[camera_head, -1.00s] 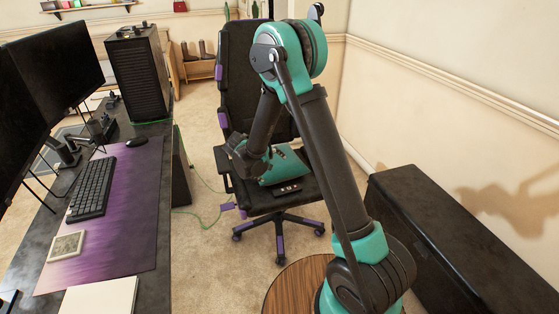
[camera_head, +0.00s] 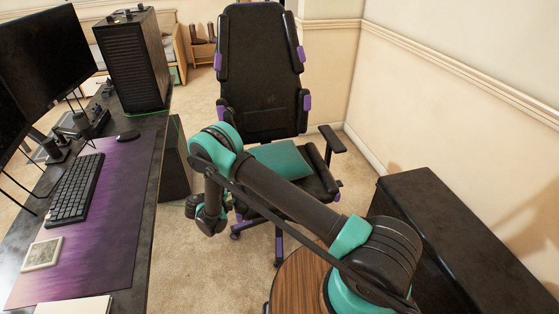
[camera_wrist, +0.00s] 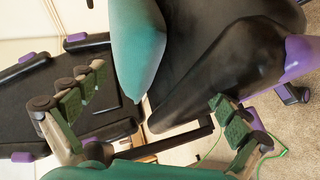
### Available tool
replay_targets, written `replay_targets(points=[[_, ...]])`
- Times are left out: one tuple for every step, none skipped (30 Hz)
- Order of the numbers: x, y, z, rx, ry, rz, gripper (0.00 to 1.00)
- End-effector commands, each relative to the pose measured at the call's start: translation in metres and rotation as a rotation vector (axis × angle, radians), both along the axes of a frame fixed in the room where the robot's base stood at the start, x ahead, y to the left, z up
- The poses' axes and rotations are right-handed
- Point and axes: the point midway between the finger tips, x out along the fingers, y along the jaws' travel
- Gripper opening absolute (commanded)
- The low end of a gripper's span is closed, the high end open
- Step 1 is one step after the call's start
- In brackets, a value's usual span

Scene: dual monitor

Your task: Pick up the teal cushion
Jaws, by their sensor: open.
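The teal cushion (camera_head: 278,161) lies on the seat of the black and purple office chair (camera_head: 262,75), near the backrest. In the wrist view the cushion (camera_wrist: 137,50) shows at the upper middle, beyond the fingers and partly cut off by the top edge. My gripper (camera_wrist: 155,105) is open, with its two green-padded fingers wide apart and nothing between them. In the head view my gripper (camera_head: 205,218) hangs low in front and to the left of the chair, apart from the cushion. My arm hides part of the seat.
A desk with a purple mat (camera_head: 95,215), keyboard (camera_head: 76,188) and black computer tower (camera_head: 133,62) stands at left. A black cabinet (camera_head: 440,235) stands at right by the wall. The chair's armrest (camera_head: 332,138) rises right of the cushion.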

Motion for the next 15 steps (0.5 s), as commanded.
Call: replay_targets(points=[[0.0, 0.0, -0.002, -0.002, -0.004, 0.001, 1.0], [0.001, -0.001, -0.003, -0.003, -0.004, 0.001, 1.0], [0.004, -0.004, -0.003, -0.004, -0.005, 0.0, 1.0], [0.007, -0.006, -0.003, -0.004, -0.005, 0.0, 1.0], [0.011, -0.009, -0.003, -0.003, -0.005, 0.0, 1.0], [0.017, -0.014, -0.003, -0.003, -0.005, -0.001, 1.0], [0.021, -0.018, -0.003, -0.003, -0.005, -0.003, 1.0], [0.026, -0.021, -0.003, -0.003, -0.005, -0.003, 1.0], [0.033, -0.026, -0.003, -0.003, -0.005, -0.003, 1.0], [0.037, -0.03, -0.002, -0.003, -0.005, -0.003, 1.0], [0.042, -0.034, -0.002, -0.003, -0.005, -0.003, 1.0], [0.048, -0.038, -0.002, -0.003, -0.004, -0.001, 1.0], [0.053, -0.041, -0.002, -0.003, -0.004, -0.001, 1.0], [0.056, -0.044, -0.002, -0.003, -0.004, -0.001, 1.0], [0.061, -0.048, -0.002, -0.003, -0.004, -0.001, 1.0]])
